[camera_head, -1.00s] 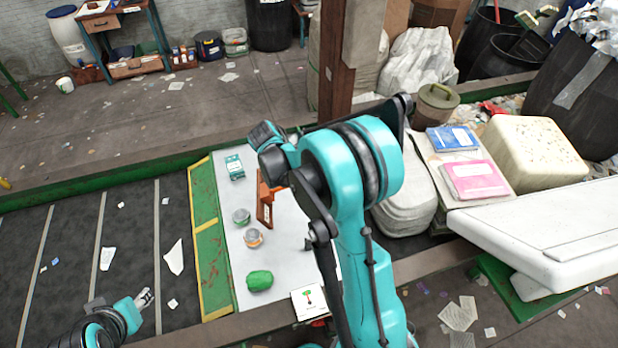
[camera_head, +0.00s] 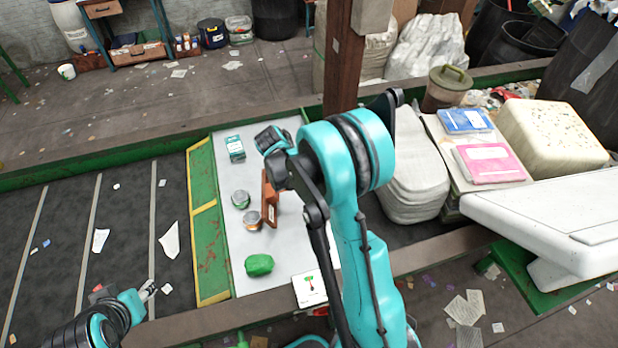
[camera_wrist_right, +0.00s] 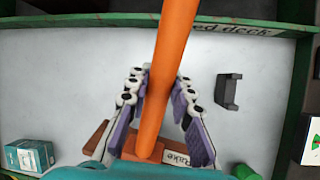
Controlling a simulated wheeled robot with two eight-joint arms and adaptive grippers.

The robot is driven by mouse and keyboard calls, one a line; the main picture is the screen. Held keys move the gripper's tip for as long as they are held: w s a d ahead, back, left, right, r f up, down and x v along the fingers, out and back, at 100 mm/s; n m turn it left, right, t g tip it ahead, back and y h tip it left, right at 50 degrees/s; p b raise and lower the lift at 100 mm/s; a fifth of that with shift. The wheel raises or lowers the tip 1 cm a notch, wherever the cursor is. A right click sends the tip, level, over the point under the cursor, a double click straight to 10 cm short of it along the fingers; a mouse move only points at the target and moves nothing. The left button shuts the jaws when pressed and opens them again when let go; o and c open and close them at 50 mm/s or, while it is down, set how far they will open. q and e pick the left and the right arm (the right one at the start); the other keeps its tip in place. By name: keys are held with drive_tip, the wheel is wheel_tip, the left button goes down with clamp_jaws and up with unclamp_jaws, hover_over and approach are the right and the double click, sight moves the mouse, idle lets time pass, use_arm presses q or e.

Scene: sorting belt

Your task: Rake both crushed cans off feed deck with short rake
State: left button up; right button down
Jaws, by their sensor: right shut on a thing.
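Two crushed cans stand on the pale feed deck (camera_head: 228,285): one with green (camera_head: 240,199) and, nearer me, one with orange (camera_head: 252,221). The short rake's brown head (camera_head: 270,198) is just right of them, close to the orange can; I cannot tell whether they touch. In the right wrist view my right gripper (camera_wrist_right: 158,115) is shut on the orange rake handle (camera_wrist_right: 172,55), with the labelled head (camera_wrist_right: 185,157) beyond. In the head view my arm hides that gripper. My left gripper (camera_head: 147,291) hovers over the dark belt at lower left, empty; its opening is unclear.
A teal box (camera_head: 235,148) stands at the deck's far end, a green lump (camera_head: 259,265) at its near end, beside a picture card (camera_head: 309,288). A dark bracket (camera_wrist_right: 229,91) is on the deck. A green, yellow-edged strip (camera_head: 203,225) separates deck and belt (camera_head: 125,215).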

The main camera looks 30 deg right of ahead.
drive_tip(key=shift+f, duration=0.55)
drive_tip(key=shift+w+a+b, duration=0.4)
drive_tip(key=shift+w+a, duration=0.25)
drive_tip(key=shift+a, duration=2.05)
drive_tip(key=shift+w+a+b, duration=0.4)
drive_tip(key=shift+w+a, duration=0.2)
drive_tip(key=shift+a, duration=2.05)
drive_tip(key=shift+w+a+b, duration=0.4)
drive_tip(key=shift+w+a, duration=0.25)
drive_tip(key=shift+a, duration=2.05)
drive_tip(key=shift+w+a+f+b, duration=0.45)
drive_tip(key=shift+a+f+b, duration=0.1)
drive_tip(key=shift+a, duration=1.25)
drive_tip(key=shift+w+a+f+b, duration=0.4)
drive_tip(key=shift+a+f+b, duration=0.2)
drive_tip(key=shift+a, duration=1.15)
drive_tip(key=shift+w+a+f+b, duration=0.45)
drive_tip(key=shift+a+f+b, duration=0.1)
drive_tip(key=shift+a, duration=1.25)
drive_tip(key=shift+r, duration=0.1)
wheel_tip(320, 180, up, 14)
drive_tip(key=d+p, duration=0.2)
drive_tip(key=p, duration=0.6)
drive_tip(key=shift+s, duration=0.25)
